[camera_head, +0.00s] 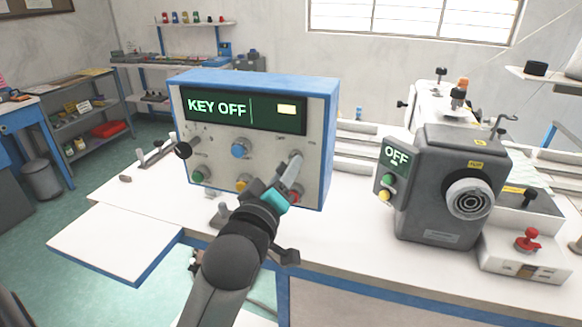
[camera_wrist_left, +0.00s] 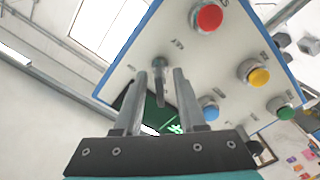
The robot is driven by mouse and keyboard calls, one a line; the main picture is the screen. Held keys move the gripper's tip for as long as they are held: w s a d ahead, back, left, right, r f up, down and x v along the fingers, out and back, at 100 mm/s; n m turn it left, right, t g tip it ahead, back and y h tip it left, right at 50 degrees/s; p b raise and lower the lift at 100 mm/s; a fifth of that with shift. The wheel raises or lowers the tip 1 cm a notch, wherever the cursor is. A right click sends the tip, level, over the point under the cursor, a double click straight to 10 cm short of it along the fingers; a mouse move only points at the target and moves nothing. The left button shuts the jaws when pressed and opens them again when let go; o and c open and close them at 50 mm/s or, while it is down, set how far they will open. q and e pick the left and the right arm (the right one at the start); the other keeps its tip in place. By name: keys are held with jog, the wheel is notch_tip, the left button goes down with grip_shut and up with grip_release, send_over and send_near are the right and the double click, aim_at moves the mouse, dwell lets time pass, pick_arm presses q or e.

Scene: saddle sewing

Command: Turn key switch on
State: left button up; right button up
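The control box (camera_head: 215,120) stands on the white table, and its display (camera_head: 218,107) reads "KEY OFF". The key switch (camera_head: 296,158) is on the right of its front panel, partly hidden by my left gripper (camera_head: 290,175). In the left wrist view, the grey key (camera_wrist_left: 158,82) stands out from the panel between the two fingers of my left gripper (camera_wrist_left: 160,80). Gaps show between the key and both fingers, so the gripper looks open around it. My right gripper is in neither view.
A grey machine (camera_head: 450,160) reading "OFF" stands to the right. The table's left part (camera_head: 115,240) is clear.

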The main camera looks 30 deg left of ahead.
pick_arm(q)
jog(key=shift+x, duration=1.35)
grip_shut()
